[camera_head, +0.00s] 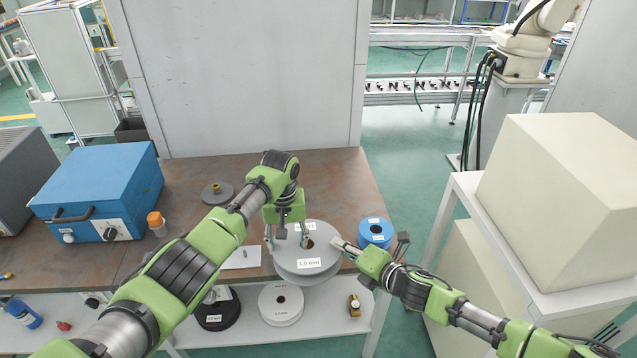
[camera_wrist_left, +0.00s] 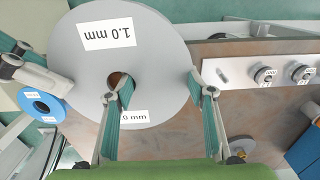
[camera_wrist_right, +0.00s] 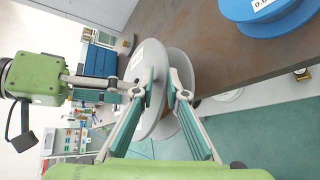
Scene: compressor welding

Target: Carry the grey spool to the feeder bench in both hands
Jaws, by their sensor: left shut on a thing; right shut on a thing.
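The grey spool (camera_head: 318,246), labelled 1.0 mm, is at the front edge of the brown-topped bench, and its face shows in the left wrist view (camera_wrist_left: 160,60). My left gripper (camera_head: 288,236) is shut on its face flange, one finger in the hub hole and the other at the outer rim (camera_wrist_left: 158,92). My right gripper (camera_head: 343,248) is shut on the spool's right rim; the right wrist view (camera_wrist_right: 160,80) shows one finger on either side of a flange (camera_wrist_right: 153,112). I cannot tell whether the spool touches the bench. Which bench is the feeder bench is not marked.
More spools (camera_head: 281,304) lie on the lower shelf. A white stand with a beige box (camera_head: 560,200) is at right, across green floor.

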